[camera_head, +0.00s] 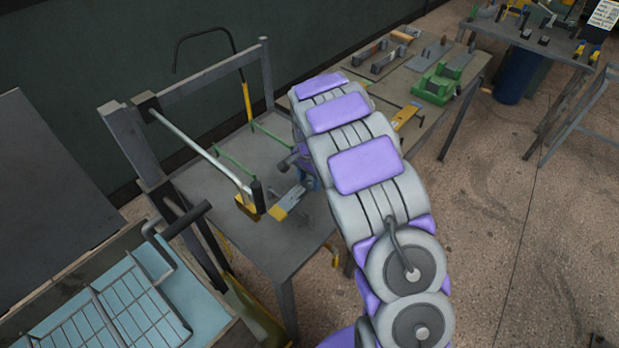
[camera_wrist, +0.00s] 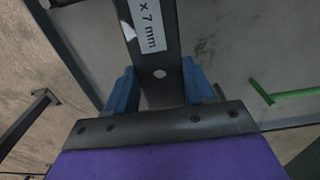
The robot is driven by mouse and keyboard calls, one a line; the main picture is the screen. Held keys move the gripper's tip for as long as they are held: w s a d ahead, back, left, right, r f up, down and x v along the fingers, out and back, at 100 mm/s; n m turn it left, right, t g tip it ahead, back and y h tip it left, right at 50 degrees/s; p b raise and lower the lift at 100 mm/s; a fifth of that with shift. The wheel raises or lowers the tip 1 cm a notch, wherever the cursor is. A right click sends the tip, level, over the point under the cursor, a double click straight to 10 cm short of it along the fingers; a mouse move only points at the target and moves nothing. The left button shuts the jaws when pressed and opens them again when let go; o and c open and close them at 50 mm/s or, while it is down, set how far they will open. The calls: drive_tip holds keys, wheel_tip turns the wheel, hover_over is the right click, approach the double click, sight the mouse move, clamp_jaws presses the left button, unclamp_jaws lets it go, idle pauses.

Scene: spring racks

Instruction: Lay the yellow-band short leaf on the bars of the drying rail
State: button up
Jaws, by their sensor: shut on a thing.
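My gripper (camera_head: 308,181) is above the left grey table, partly hidden behind my arm. In the wrist view its blue fingers (camera_wrist: 158,85) are closed on either side of a dark flat leaf (camera_wrist: 160,74), which has a hole and a white label ending "x 7 mm". In the head view the held leaf (camera_head: 290,201) sticks out to the lower left, grey with a yellow part near its end. I cannot tell whether it touches anything. Two thin green bars (camera_head: 235,166) stand over the table, probably the drying rail; one shows in the wrist view (camera_wrist: 290,94).
A metal frame with a silver rod (camera_head: 200,150) and black handle rises beside the leaf. A blue tray with a wire rack (camera_head: 107,315) is at lower left. The right table holds a green fixture (camera_head: 437,87) and other pieces.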

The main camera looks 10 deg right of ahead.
sight(310, 182)
drive_tip(key=shift+f, duration=0.15)
drive_tip(key=o, duration=1.4)
wheel_tip(310, 182, up, 12)
drive_tip(key=p, duration=0.2)
drive_tip(key=s+d+r+n, duration=0.2)
drive_tip(key=s+r, duration=0.5)
drive_tip(key=s, duration=0.2)
drive_tip(key=s+a+r+n+g, duration=0.1)
drive_tip(key=s+n, duration=0.3)
drive_tip(key=s, duration=1.2)
drive_tip(key=s+a+r+n, duration=0.1)
drive_tip(key=s+n, duration=0.3)
drive_tip(key=s, duration=1.3)
drive_tip(key=shift+s+r+n+g, duration=0.15)
drive_tip(key=shift+r+n+g, duration=0.25)
